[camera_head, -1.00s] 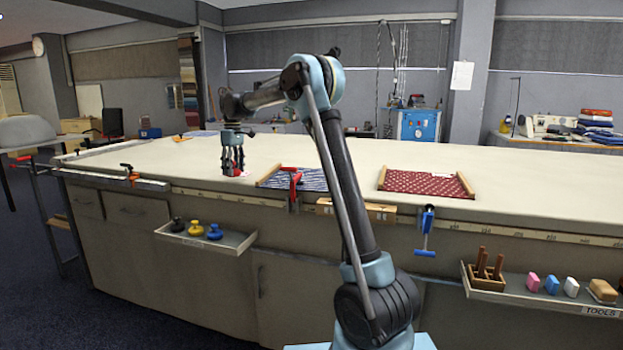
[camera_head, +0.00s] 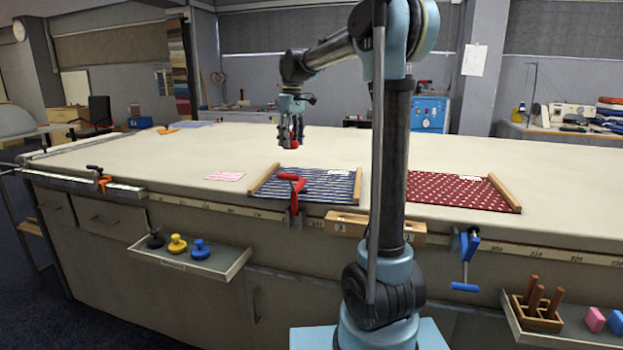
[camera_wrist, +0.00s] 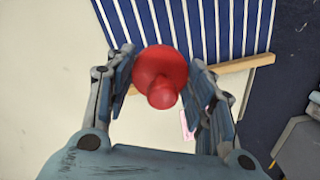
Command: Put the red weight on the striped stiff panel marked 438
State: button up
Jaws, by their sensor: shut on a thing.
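The red weight (camera_wrist: 160,72) is held between the fingers of my gripper (camera_wrist: 160,85), which is shut on it. In the head view, my gripper (camera_head: 291,143) is above the table, behind the striped panel, with a bit of red showing at its tips. The blue-and-white striped stiff panel (camera_head: 325,186) lies on the table near its front edge, with wooden bars at both ends and a small white label I cannot read. It also shows in the wrist view (camera_wrist: 225,25), beyond the weight. A red clamp (camera_head: 293,190) is at the panel's front edge.
A red dotted panel (camera_head: 455,189) with wooden bars lies to the right. A pink card (camera_head: 226,176) lies left of the striped panel. A shelf (camera_head: 190,262) below the table holds black, yellow and blue weights. A blue clamp (camera_head: 467,250) hangs at the table edge.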

notch_tip(320, 180, down, 6)
jog(key=shift+w+d+r, duration=0.1)
jog(key=shift+w+d, duration=0.05)
jog(key=shift+f, duration=2)
jog(key=o, duration=1.4)
jog(key=shift+o, duration=0.2)
jog(key=r, duration=1.2)
jog(key=shift+w+d, duration=0.25)
jog(key=shift+d, duration=0.05)
